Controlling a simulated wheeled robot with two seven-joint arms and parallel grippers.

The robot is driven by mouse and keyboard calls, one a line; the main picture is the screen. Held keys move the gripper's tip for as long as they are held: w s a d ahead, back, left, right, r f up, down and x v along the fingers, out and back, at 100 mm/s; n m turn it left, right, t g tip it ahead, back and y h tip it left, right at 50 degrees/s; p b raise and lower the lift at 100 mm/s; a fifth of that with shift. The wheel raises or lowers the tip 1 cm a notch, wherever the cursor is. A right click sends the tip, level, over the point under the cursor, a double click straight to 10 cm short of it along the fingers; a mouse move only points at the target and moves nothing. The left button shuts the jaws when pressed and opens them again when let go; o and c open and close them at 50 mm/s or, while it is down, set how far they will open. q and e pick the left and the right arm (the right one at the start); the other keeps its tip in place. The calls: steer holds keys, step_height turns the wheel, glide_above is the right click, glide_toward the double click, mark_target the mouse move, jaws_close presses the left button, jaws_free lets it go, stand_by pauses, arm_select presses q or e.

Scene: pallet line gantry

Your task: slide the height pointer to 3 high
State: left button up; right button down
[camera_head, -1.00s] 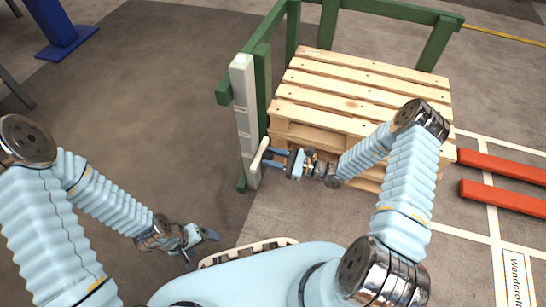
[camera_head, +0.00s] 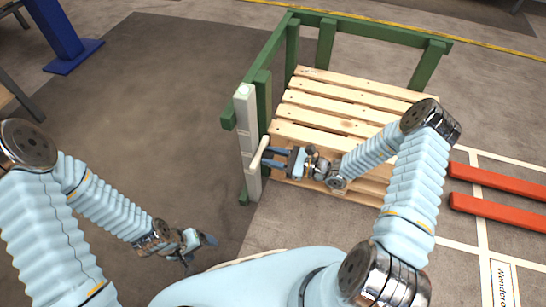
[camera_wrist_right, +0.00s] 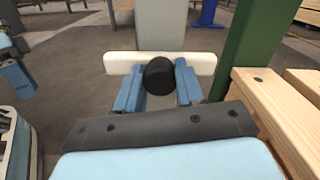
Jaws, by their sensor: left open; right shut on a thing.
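The height pointer is a cream bar (camera_head: 258,154) with a black knob (camera_wrist_right: 159,76). It lies across the face of a pale grey post (camera_head: 245,117), which also stands behind it in the wrist view (camera_wrist_right: 162,24). My right gripper (camera_head: 270,158) is at the pointer, shut on its black knob, with a blue finger on each side in the wrist view (camera_wrist_right: 159,86). I cannot read any height marks. My left gripper (camera_head: 207,240) is open and empty, low and left of the post.
A green frame (camera_head: 291,46) stands around a wooden pallet (camera_head: 340,105) right of the post. Red bars (camera_head: 497,180) lie on the floor at the far right. A blue column (camera_head: 52,30) stands at the far left. The floor (camera_head: 150,110) between them is open.

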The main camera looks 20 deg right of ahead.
steer(key=c, duration=0.7)
jaws_free()
steer(key=v, duration=1.4)
steer(key=shift+a, duration=0.1)
steer(key=s+a+f+n+g+h+p, duration=0.1)
steer(key=s+a+n+g+h+p, duration=0.2)
steer(key=n, duration=0.7)
steer(key=s+a+f+n+g+h+p, duration=0.2)
steer(key=s+a+n+g+h, duration=0.4)
steer(key=s+a+n, duration=0.3)
steer(key=a+n+h+p, duration=0.1)
steer(key=a, duration=0.2)
steer(key=shift+s+f+n+h, duration=0.15)
steer(key=shift+f+n+h, duration=0.05)
steer(key=shift+n+h, duration=0.2)
